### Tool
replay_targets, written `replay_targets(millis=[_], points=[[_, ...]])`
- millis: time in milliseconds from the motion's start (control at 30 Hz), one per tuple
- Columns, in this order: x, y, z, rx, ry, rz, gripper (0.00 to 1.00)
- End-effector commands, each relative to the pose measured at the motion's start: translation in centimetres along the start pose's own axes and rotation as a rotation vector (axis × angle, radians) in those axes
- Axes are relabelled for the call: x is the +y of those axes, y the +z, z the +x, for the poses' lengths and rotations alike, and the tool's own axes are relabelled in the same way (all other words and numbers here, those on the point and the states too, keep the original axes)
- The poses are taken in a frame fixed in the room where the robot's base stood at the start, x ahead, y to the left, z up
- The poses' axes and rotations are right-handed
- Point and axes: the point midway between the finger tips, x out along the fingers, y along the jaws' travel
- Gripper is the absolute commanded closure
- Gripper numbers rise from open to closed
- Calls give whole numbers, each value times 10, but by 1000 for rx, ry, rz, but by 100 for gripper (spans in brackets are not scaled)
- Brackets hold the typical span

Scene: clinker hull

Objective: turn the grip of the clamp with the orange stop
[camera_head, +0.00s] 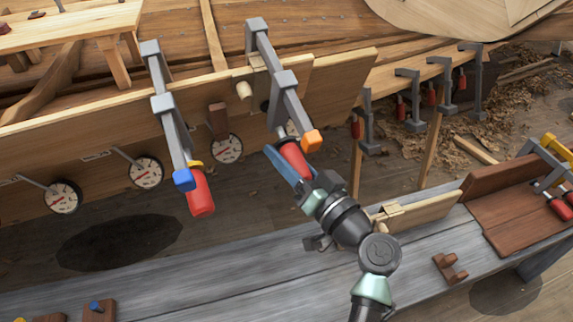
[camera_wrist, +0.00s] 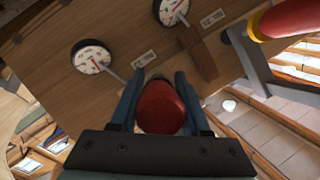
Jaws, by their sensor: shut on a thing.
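The clamp with the orange stop (camera_head: 312,141) hangs over the top edge of the hull plank, right of centre in the head view. Its red grip (camera_head: 292,158) sits below the orange stop, between the blue fingers of my gripper (camera_head: 287,163). In the wrist view the red grip (camera_wrist: 161,108) shows end-on between both fingers of my gripper (camera_wrist: 160,88), which is shut on it. A second clamp with a blue stop (camera_head: 184,180) and a red grip (camera_head: 201,192) hangs to the left. The clamp's screw is mostly hidden.
Several dial gauges (camera_head: 146,172) are fixed along the plank. A grey bench (camera_head: 250,262) runs below, with a wooden block (camera_head: 450,268) on it. More clamps (camera_head: 408,100) hang at the back right. Floor shows between plank and bench.

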Motion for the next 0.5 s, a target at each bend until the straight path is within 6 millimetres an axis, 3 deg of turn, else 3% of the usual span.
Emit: replay_targets(millis=[500], points=[[-4, 2, -2, -2, -166, 435, 100]])
